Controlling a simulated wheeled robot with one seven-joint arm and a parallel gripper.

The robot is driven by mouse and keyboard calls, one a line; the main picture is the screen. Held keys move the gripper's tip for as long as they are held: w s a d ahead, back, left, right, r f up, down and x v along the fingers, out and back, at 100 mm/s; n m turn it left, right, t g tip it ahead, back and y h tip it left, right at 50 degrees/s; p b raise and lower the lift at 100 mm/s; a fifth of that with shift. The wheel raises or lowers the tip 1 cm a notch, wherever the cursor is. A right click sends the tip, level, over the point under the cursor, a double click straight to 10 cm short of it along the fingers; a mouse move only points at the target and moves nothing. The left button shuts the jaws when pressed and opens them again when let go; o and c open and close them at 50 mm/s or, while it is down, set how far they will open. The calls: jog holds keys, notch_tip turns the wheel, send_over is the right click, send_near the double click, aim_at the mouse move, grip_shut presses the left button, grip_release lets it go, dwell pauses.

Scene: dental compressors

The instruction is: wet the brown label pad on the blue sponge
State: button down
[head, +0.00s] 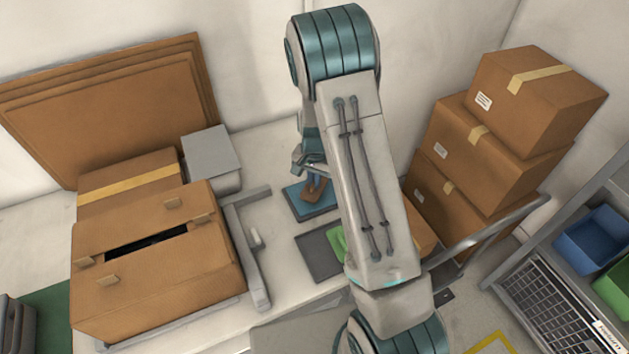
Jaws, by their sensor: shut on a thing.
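The blue sponge (296,206) lies flat on the white worktop, left of my arm. My gripper (314,180) points down over the sponge and is shut on the brown label pad (313,192). The brown pad shows at the fingertips, over the middle of the sponge. I cannot tell whether the pad touches the sponge or hangs just above it. My forearm hides part of the worktop to the right of the sponge.
A dark grey mat (315,255) with a green item (337,241) lies in front of the sponge, partly behind my arm. An open-slotted carton (160,275) and a grey frame (247,250) stand left. Stacked cartons (480,150) stand right.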

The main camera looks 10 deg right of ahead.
jog(key=shift+r+p, duration=1.2)
jog(key=shift+r, duration=1.15)
